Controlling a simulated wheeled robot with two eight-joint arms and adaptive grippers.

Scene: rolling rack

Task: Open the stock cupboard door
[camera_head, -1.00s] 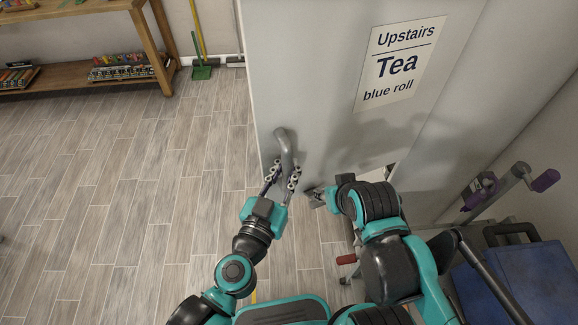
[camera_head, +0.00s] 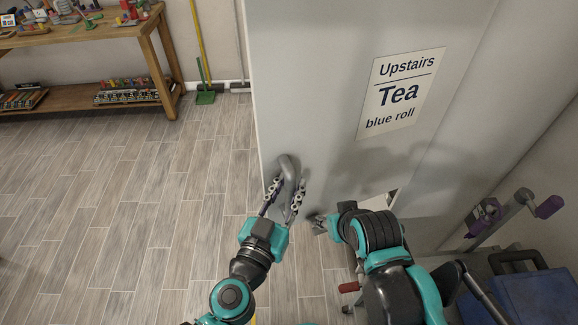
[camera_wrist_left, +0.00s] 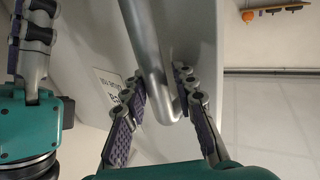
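The stock cupboard door (camera_head: 320,80) is a tall light grey panel with a sign reading "Upstairs Tea blue roll" (camera_head: 401,93). Its curved grey handle (camera_head: 287,164) is near the lower left edge; it also shows in the left wrist view (camera_wrist_left: 150,60). My left gripper (camera_head: 287,190) is open, with one finger on each side of the handle. In the left wrist view its fingertips (camera_wrist_left: 160,90) are close to the handle; firm contact cannot be told. My right gripper (camera_head: 317,224) is low in front of the door, right of the handle, its fingers partly hidden.
A wooden shelf unit (camera_head: 155,55) with small goods stands at the back left. A green broom (camera_head: 205,97) leans by the wall. Blue crates (camera_head: 540,295) and a grey frame with purple clamps (camera_head: 485,213) stand at the right. The floor at left is clear.

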